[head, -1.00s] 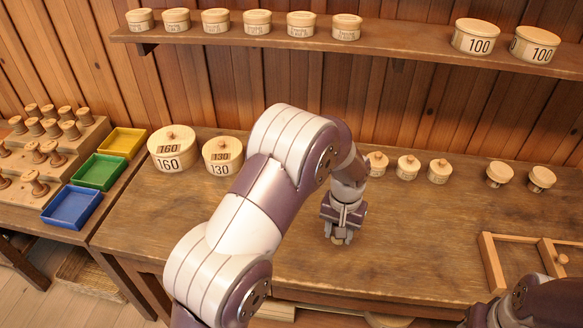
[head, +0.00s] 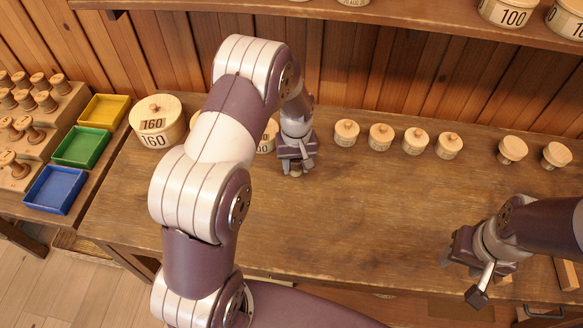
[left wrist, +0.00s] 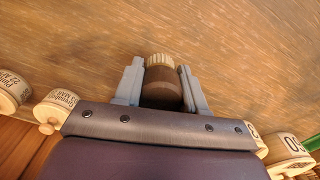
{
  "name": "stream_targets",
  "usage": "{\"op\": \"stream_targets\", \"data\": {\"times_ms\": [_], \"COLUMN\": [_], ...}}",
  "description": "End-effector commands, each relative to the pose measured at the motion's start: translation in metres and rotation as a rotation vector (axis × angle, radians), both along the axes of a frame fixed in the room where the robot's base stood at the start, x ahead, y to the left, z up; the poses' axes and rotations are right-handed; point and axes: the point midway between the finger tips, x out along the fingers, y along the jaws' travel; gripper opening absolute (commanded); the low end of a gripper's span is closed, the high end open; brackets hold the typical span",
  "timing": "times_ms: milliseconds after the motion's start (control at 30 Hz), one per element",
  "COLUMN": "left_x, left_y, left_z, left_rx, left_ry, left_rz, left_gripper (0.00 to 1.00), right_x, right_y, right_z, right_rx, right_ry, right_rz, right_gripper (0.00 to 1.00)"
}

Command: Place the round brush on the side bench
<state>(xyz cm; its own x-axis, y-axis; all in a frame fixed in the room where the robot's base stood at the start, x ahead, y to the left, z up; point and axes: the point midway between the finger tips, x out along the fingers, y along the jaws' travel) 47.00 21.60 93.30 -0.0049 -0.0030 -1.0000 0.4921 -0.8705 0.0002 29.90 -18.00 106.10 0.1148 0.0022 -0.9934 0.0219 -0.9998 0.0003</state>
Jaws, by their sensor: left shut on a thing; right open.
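The round brush shows in the left wrist view as a dark brown round body (left wrist: 162,88) with a pale bristle end pointing away from me. My left gripper (left wrist: 161,85) is shut on it, a finger on each side. The side bench (head: 12,206) stands at the far left. My right gripper (head: 462,250) is open over the workbench's right part.
The side bench carries yellow (head: 104,110), green (head: 81,147) and blue (head: 55,189) trays and a stepped rack of spools (head: 35,130). The 160 box (head: 157,122) and several lidded pots (head: 381,137) line the workbench's back. The middle of the workbench (head: 370,210) is clear.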

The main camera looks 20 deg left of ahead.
Motion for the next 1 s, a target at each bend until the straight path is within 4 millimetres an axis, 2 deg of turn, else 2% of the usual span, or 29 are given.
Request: {"op": "stream_targets", "data": {"times_ms": [100, 300, 367, 733, 767, 800, 833, 1000], "left_x": [0.001, 0.001, 0.001, 0.001, 0.001, 0.001, 0.001, 0.001], "left_y": [0.012, 0.013, 0.013, 0.013, 0.013, 0.013, 0.013, 0.013], "left_z": [-0.007, -0.041, -0.046, -0.053, -0.052, -0.051, -0.051, -0.051], "left_rx": [0.000, 0.000, 0.000, 0.000, 0.000, 0.000, 0.000, 0.000], "left_ry": [0.001, 0.001, 0.000, -0.001, -0.001, -0.001, -0.001, -0.001], "left_rz": [0.000, -0.002, -0.002, -0.002, -0.002, -0.002, -0.002, -0.002], "left_gripper": [0.11, 0.11, 0.11, 0.11, 0.50, 0.63, 0.66, 0.66], "right_x": [0.000, 0.000, 0.000, 0.000, 0.000, 0.000, 0.000, 0.000], "right_y": [0.000, 0.000, 0.000, 0.000, 0.000, 0.000, 0.000, 0.000], "right_z": [0.004, 0.013, 0.013, 0.008, 0.010, 0.010, 0.010, 0.010], "right_rx": [0.000, 0.000, 0.000, 0.000, 0.000, 0.000, 0.000, 0.000], "right_ry": [0.000, 0.000, 0.000, 0.000, 0.000, 0.000, 0.000, 0.000], "right_rz": [0.000, 0.000, 0.000, 0.000, 0.000, 0.000, 0.000, 0.000], "right_gripper": [0.52, 0.52, 0.52, 0.52, 0.52, 0.52, 0.52, 0.52]}}
